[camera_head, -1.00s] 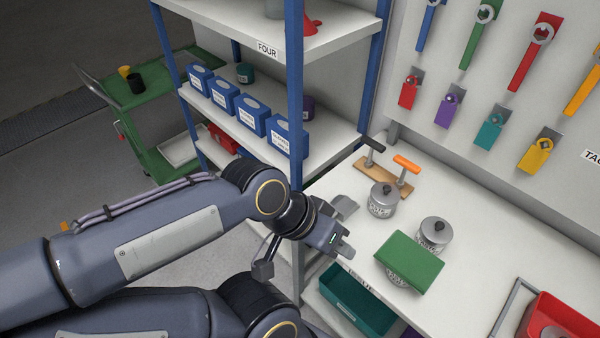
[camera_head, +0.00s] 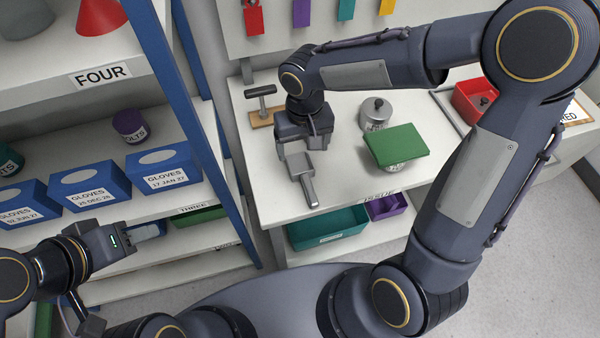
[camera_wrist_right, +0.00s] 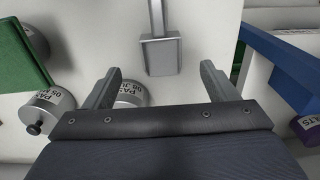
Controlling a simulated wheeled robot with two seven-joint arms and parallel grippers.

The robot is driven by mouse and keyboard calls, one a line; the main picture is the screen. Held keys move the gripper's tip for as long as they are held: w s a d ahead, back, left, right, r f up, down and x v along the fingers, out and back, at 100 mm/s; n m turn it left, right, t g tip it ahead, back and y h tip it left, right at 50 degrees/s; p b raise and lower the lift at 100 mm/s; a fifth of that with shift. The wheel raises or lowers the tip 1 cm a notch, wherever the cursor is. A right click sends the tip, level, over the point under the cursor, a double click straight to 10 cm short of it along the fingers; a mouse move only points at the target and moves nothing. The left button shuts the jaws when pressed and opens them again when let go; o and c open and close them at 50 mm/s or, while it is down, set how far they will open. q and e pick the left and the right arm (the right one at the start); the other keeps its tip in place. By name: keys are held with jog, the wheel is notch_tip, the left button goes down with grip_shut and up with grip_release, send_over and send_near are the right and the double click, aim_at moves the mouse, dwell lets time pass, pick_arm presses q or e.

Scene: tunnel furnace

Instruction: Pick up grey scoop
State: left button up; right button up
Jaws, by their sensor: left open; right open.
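The grey scoop (camera_head: 300,164) lies on the white worktop near its front left corner, its handle pointing toward the front edge. In the right wrist view the scoop (camera_wrist_right: 161,57) shows its square pan nearest me and its handle running up out of the picture. My right gripper (camera_head: 303,146) is over the worktop just behind the pan. In the wrist view its two fingers (camera_wrist_right: 160,72) are apart, with the pan between and beyond their tips and nothing gripped. My left gripper (camera_head: 148,230) is open and empty at the lower left, in front of the blue shelf unit.
A grey canister (camera_head: 376,112) stands right of my right gripper. A green board (camera_head: 396,145) rests on another canister. A wooden stand (camera_head: 262,122) with a black-handled tool is behind. Blue glove boxes (camera_head: 90,188) fill the left shelf. A teal bin (camera_head: 328,228) sits below the worktop.

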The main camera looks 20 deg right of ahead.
aim_at(302, 167)
notch_tip(302, 167, down, 9)
jog(key=shift+s+a+r+p, duration=0.1)
jog(key=shift+r+p, duration=0.05)
jog(key=shift+p, duration=0.4)
jog(key=c, duration=1.1)
jog(key=shift+c, duration=0.2)
jog(key=shift+r, duration=0.2)
